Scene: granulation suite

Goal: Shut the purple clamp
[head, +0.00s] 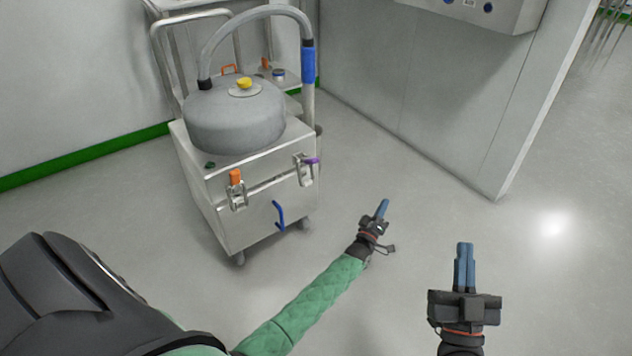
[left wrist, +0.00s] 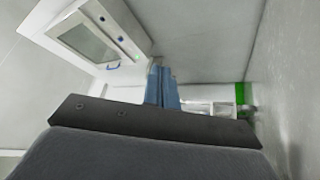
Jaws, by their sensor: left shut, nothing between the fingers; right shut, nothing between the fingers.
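The purple clamp (head: 312,161) is on the upper right front of the steel wheeled unit (head: 250,226). Its purple lever sticks out to the right from a metal latch; I cannot tell for sure whether it is latched. An orange clamp (head: 235,177) stands upright on the left of the same front. My left gripper (head: 383,207) is shut and empty, right of the unit and apart from the purple clamp. Its blue fingers also show in the left wrist view (left wrist: 162,88), with no clamp in sight there. My right gripper (head: 465,252) is shut and empty at the lower right.
A blue handle (head: 279,215) sits low on the unit's front. A grey drum (head: 234,117) with a yellow knob (head: 244,83) and a grey hose (head: 254,14) is on top. A grey wall panel (head: 430,85) stands behind at right. The floor between my grippers and the unit is clear.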

